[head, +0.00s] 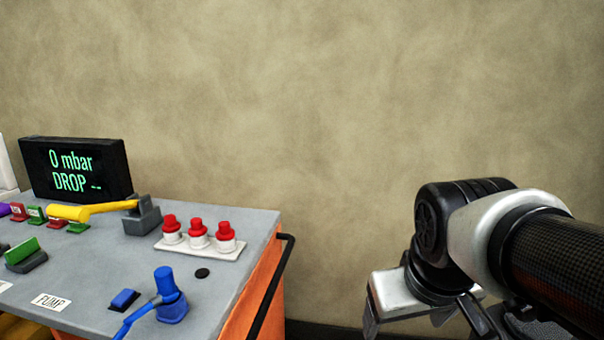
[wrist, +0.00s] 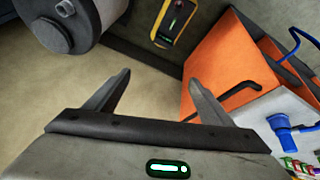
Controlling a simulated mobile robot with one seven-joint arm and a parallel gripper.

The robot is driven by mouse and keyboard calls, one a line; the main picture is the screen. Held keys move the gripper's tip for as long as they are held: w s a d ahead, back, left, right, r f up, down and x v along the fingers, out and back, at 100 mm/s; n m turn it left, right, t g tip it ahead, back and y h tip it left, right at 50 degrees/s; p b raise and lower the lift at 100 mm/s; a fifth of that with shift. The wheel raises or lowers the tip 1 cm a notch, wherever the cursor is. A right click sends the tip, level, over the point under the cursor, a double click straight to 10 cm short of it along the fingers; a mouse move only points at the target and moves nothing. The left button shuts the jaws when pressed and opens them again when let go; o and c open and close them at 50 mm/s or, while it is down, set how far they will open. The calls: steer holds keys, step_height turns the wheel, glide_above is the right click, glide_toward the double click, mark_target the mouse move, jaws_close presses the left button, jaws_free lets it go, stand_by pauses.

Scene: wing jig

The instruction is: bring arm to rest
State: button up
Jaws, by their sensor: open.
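My gripper (wrist: 158,92) is open and empty in the wrist view, its two dark fingers spread apart over bare floor. In the head view my arm reaches in from the right edge, and the gripper's body (head: 400,295) hangs at the lower right, clear of the cart. Its fingertips are mostly cut off by the bottom edge there. The orange cart (head: 255,295) with its grey top stands to the left of the gripper, with a gap between them; its orange side also shows in the wrist view (wrist: 225,65).
The cart top carries a display (head: 75,168) reading "0 mbar DROP --", red-capped knobs (head: 198,235), a yellow lever (head: 100,209) and a blue valve (head: 170,295). A black rail (head: 270,290) runs along its side. A dark grey cylinder (wrist: 65,22) and a yellow-black device (wrist: 178,20) show in the wrist view.

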steer(key=s+a+m, duration=0.1)
steer(key=s, duration=0.4)
step_height(320, 180, up, 23)
steer(key=p, duration=2.3)
steer(key=shift+w+r+t+y, duration=0.2)
steer(key=shift+w+t+y, duration=0.1)
